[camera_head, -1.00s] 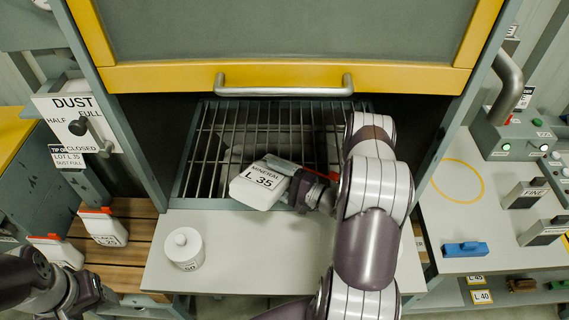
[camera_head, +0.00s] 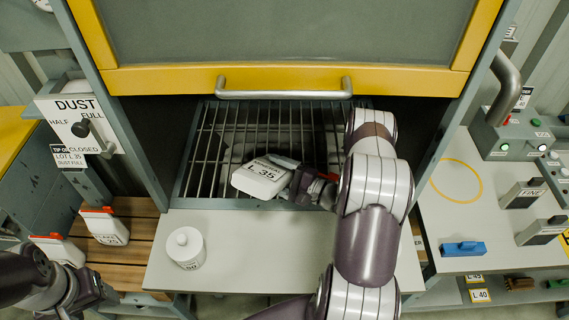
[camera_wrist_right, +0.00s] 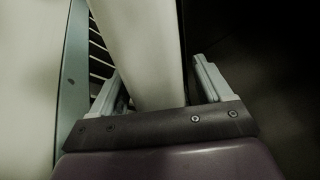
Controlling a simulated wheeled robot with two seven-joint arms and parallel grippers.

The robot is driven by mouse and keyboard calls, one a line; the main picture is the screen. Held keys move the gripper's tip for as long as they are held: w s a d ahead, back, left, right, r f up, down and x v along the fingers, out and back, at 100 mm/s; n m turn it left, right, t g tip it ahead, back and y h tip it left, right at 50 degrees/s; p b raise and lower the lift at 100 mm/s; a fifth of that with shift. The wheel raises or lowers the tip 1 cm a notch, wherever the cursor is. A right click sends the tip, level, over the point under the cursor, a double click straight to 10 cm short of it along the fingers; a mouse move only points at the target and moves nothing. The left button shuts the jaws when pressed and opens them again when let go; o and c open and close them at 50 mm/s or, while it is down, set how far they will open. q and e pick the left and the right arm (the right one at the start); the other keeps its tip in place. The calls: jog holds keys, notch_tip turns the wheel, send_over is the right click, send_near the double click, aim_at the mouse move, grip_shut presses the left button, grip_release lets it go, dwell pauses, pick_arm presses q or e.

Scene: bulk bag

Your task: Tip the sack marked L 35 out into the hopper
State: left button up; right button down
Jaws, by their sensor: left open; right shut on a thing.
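The white sack marked L 35 (camera_head: 262,180) is over the front part of the hopper's grate (camera_head: 205,165) in the head view. My right gripper (camera_head: 292,180) is shut on the sack at its right end. In the right wrist view the pale sack (camera_wrist_right: 145,50) runs up between the two fingers (camera_wrist_right: 160,90). The sack looks tilted, and I cannot tell whether it touches the grate. My left gripper (camera_head: 92,295) is at the lower left, away from the sack, open and empty; its fingertips are hard to make out.
A yellow-edged hood with a handle (camera_head: 283,92) hangs above the grate. A white lidded jar (camera_head: 185,248) stands on the front shelf (camera_head: 250,270). Other sacks (camera_head: 105,226) stand on slats at left. A dust lever (camera_head: 85,128) and control box (camera_head: 510,135) flank the opening.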

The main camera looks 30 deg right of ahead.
jog(key=shift+r, duration=0.1)
jog(key=shift+w+d+r+m, duration=0.1)
jog(key=shift+d+r+m, duration=0.1)
jog(key=shift+m, duration=0.1)
jog(key=shift+w+d+r+m+p, duration=0.2)
jog(key=shift+r+m+p, duration=0.1)
jog(key=shift+m+p, duration=0.25)
jog(key=f+n+b, duration=0.1)
jog(key=a+f+n+b, duration=0.1)
jog(key=s+f+n, duration=0.1)
jog(key=shift+a+b, duration=0.15)
jog(key=shift+b, duration=0.25)
jog(key=shift+a+f+n, duration=0.1)
jog(key=shift+a+n, duration=0.05)
jog(key=shift+n, duration=0.3)
